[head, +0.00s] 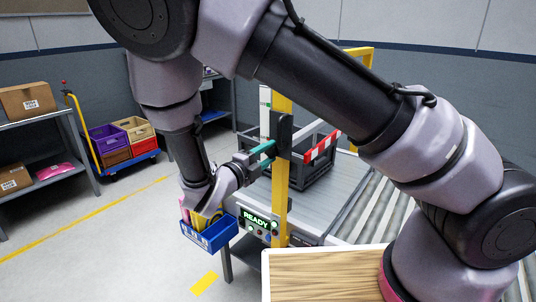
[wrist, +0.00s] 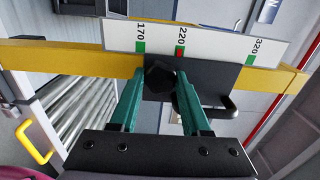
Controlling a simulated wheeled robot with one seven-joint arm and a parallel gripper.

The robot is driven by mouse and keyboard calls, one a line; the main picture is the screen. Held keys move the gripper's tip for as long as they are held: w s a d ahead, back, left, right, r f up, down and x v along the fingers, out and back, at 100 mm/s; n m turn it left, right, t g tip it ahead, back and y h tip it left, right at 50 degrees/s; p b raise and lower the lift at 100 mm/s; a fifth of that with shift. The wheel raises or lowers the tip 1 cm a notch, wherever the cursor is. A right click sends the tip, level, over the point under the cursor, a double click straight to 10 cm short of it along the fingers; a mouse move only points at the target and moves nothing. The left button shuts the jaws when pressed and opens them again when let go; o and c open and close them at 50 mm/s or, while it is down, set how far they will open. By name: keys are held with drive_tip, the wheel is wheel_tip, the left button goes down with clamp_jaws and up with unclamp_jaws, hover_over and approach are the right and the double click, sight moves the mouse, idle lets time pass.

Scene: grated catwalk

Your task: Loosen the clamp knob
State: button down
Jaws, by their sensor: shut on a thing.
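The clamp knob (wrist: 159,80) is a dark, lobed knob on a black clamp block (wrist: 215,76) in the wrist view. My gripper (wrist: 160,88) has its two teal fingers on either side of the knob, shut on it. In the head view my gripper (head: 262,150) reaches the black clamp (head: 285,132) on the yellow post (head: 282,205); the knob is hidden there. A white scale (wrist: 212,40) runs along the post, marked 170, 220 and 320 with green marks. A red mark shows at 220. A bent black lever (wrist: 222,108) sticks out beside the block.
A dark crate (head: 312,172) with a red-and-white striped edge stands on the conveyor (head: 258,199) behind the post. A blue bin (head: 210,234) with tools hangs at the left near my wrist. A panel (head: 256,222) reads READY. Open floor lies left.

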idle(0.4)
drive_tip(key=shift+c, duration=1.8)
unclamp_jaws()
drive_tip(key=v, duration=1.1)
